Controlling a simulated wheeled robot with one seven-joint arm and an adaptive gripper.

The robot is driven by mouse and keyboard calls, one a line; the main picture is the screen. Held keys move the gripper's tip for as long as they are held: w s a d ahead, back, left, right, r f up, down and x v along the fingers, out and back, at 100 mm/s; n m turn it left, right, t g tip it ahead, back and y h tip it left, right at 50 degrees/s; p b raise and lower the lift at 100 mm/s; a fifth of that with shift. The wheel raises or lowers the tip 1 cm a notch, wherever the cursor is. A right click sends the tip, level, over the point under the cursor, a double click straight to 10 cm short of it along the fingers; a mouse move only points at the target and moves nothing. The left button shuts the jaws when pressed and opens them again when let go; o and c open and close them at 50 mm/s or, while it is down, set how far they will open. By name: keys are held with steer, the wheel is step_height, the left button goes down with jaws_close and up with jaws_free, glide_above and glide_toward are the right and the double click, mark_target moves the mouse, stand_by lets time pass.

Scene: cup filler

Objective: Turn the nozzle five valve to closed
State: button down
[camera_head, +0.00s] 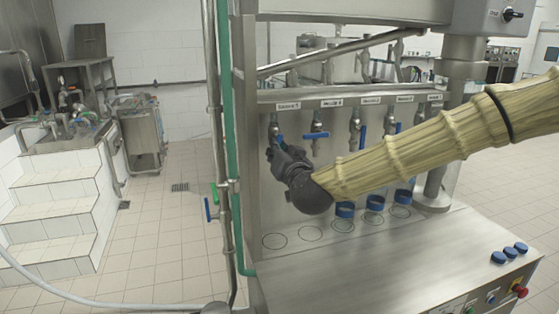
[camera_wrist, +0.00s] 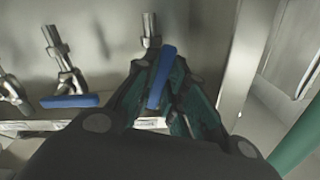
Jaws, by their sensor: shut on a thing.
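The nozzle five valve is the leftmost in the row, under the first small label, which is too blurred to read surely. Its blue handle (camera_head: 279,138) shows just above my gripper (camera_head: 278,151) in the head view. In the wrist view the blue handle (camera_wrist: 164,66) stands between the fingers of my gripper (camera_wrist: 160,82). The fingers are shut on it. The handle lies roughly along the steel nozzle pipe (camera_wrist: 150,27), slightly tilted. Part of the handle and valve body is hidden by the fingers.
The neighbouring valve has a crosswise blue handle (camera_head: 316,135), also in the wrist view (camera_wrist: 70,101). More valves continue right, partly behind my arm. A green upright pipe (camera_head: 232,170) runs close on the left.

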steer(key=shift+s+a+r+m+b, duration=0.1)
steer(key=shift+a+r+m+b, duration=0.25)
steer(key=shift+m+b, duration=1.75)
steer(key=shift+s+a+r+m+b, duration=0.15)
steer(key=shift+r+m+b, duration=0.3)
steer(key=shift+m+b, duration=1.6)
steer(key=shift+a+r+m+b, duration=0.35)
steer(key=shift+m+b, duration=1)
steer(key=shift+m, duration=1.4)
steer(key=shift+d+r, duration=0.1)
steer(key=shift+r, duration=0.05)
steer(key=c, duration=1.5)
jaws_free()
steer(key=shift+o, duration=0.2)
